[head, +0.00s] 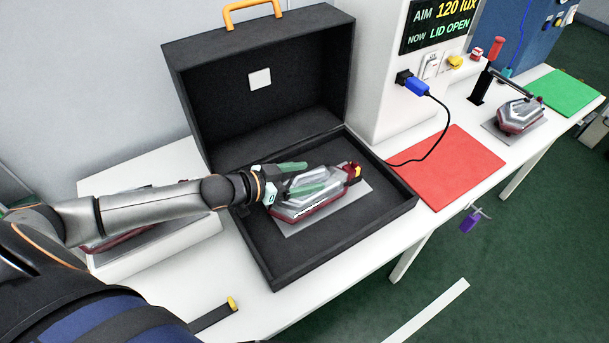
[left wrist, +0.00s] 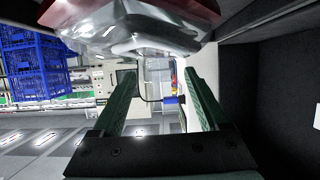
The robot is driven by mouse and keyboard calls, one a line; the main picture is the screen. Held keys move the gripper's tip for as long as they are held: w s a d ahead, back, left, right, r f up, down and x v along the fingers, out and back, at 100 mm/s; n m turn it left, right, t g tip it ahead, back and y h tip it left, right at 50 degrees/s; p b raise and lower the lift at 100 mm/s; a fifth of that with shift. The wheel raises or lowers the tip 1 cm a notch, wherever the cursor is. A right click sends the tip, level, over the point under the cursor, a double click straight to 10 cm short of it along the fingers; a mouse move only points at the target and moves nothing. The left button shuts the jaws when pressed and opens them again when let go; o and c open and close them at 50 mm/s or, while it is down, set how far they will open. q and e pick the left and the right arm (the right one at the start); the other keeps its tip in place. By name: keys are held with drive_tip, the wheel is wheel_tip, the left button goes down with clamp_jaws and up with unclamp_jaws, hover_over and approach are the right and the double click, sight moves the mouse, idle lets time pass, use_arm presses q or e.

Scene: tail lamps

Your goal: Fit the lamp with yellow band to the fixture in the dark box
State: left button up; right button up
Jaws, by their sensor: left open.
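The dark box (head: 335,278) stands open on the white table, its lid leaning back. Inside it, a clear-and-silver lamp with a red rim (head: 312,203) lies on a flat grey plate (head: 365,190). A small red and yellow part (head: 353,172) shows at its right end. My left gripper (head: 314,175) is open at the lamp, its green fingers over or beside the lamp's upper side; contact cannot be told. In the left wrist view the lamp (left wrist: 140,30) fills the top, and the gap between the fingers (left wrist: 160,88) looks empty. My right gripper is not in view.
Another lamp (head: 118,242) lies in a white tray (head: 165,258), partly behind my left arm. A third lamp (head: 520,117) sits by a red-handled clamp (head: 487,72). A red mat (head: 455,165) and green mat (head: 566,92) are clear. A display (head: 437,25) reads "LID OPEN".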

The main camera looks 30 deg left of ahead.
use_arm(q)
drive_tip(key=shift+s+f, duration=0.1)
drive_tip(key=shift+s+a+r, duration=0.2)
drive_tip(key=shift+s+a, duration=0.1)
drive_tip(key=shift+s, duration=0.1)
drive_tip(key=p+v, duration=0.1)
drive_tip(key=v, duration=0.5)
drive_tip(key=shift+s+r, duration=0.15)
drive_tip(key=shift+s, duration=0.05)
drive_tip(key=shift+p+v, duration=0.9)
drive_tip(key=shift+v, duration=1.55)
drive_tip(key=shift+c, duration=0.2)
